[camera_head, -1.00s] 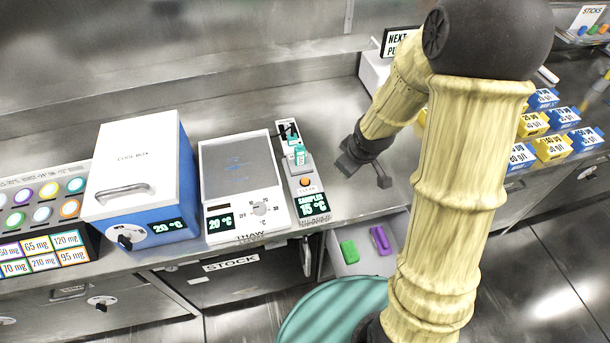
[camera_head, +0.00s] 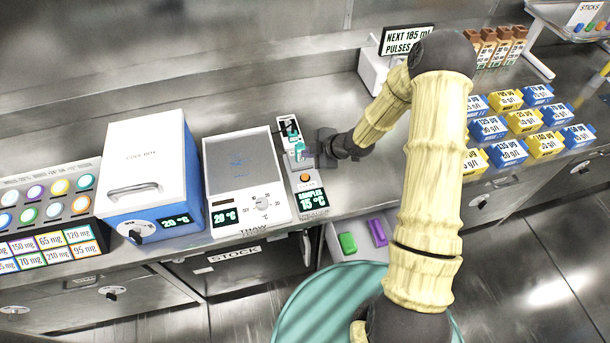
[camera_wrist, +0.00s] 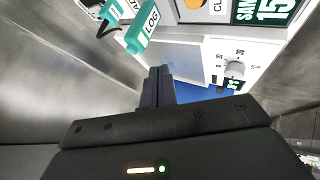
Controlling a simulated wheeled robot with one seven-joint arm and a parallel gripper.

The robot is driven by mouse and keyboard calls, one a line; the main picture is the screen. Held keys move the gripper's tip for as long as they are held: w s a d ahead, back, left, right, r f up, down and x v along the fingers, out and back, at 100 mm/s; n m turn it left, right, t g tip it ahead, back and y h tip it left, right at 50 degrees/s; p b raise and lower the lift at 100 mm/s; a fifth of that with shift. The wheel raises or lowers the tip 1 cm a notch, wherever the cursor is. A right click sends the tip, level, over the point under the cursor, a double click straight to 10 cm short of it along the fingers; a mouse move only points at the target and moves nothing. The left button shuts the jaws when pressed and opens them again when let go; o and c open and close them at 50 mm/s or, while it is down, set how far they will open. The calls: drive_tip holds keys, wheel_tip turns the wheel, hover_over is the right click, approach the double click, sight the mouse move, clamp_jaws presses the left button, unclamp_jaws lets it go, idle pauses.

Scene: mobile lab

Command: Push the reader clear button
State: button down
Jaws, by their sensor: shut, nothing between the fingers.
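In the wrist view the orange button (camera_wrist: 194,4) is cut by the top edge, beside letters starting "CL". A teal tag reading LOG (camera_wrist: 143,36) is plugged in near it. My gripper (camera_head: 313,150) is beside the reader's upper part, to the right of and behind the button. In the wrist view my gripper (camera_wrist: 158,72) is shut and empty, its fingertips apart from the button.
The thaw plate (camera_head: 240,165) stands directly left of the reader, and the cool box (camera_head: 145,165) beyond it. A drawer below holds a green block (camera_head: 348,242) and a purple block (camera_head: 377,232). Blue and yellow boxes (camera_head: 522,122) stand at right. Bare counter lies behind the reader.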

sight(308, 178)
drive_tip(key=shift+f+b, duration=3.45)
drive_tip(key=shift+f, duration=0.95)
drive_tip(key=shift+f, duration=0.15)
drive_tip(key=shift+f+b, duration=0.3)
drive_tip(key=shift+b, duration=0.1)
drive_tip(key=shift+f+b, duration=0.45)
drive_tip(key=shift+f, duration=0.05)
drive_tip(key=shift+r+p, duration=0.7)
drive_tip(key=shift+r, duration=0.25)
drive_tip(key=shift+r+p, duration=2)
drive_tip(key=shift+r, duration=0.6)
